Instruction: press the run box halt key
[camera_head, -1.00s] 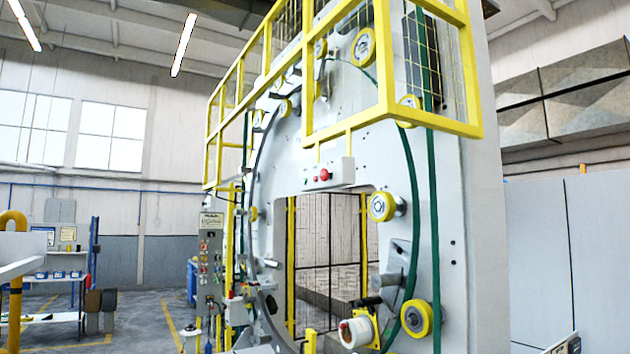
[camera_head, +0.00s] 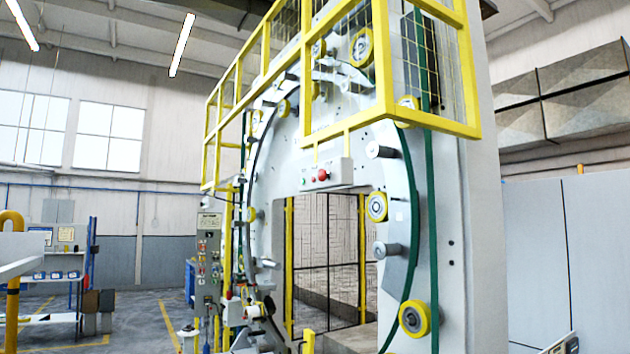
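A small grey box (camera_head: 327,175) is fixed to the machine face just above the opening. It carries a large red round button (camera_head: 323,174) and smaller buttons to its left, one of them reddish. A taller grey control panel (camera_head: 209,250) with several coloured buttons and a label plate stands at the left of the machine. I cannot read the labels, so I cannot tell for sure which is the run box. My gripper is not in view, and nothing touches either box.
The wrapping machine (camera_head: 455,215) has a large ring with yellow rollers (camera_head: 414,319) around the opening. Yellow guard railing (camera_head: 388,122) juts out above the small box. A workbench (camera_head: 55,320) stands at the far left. Open floor (camera_head: 130,335) lies left of the machine.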

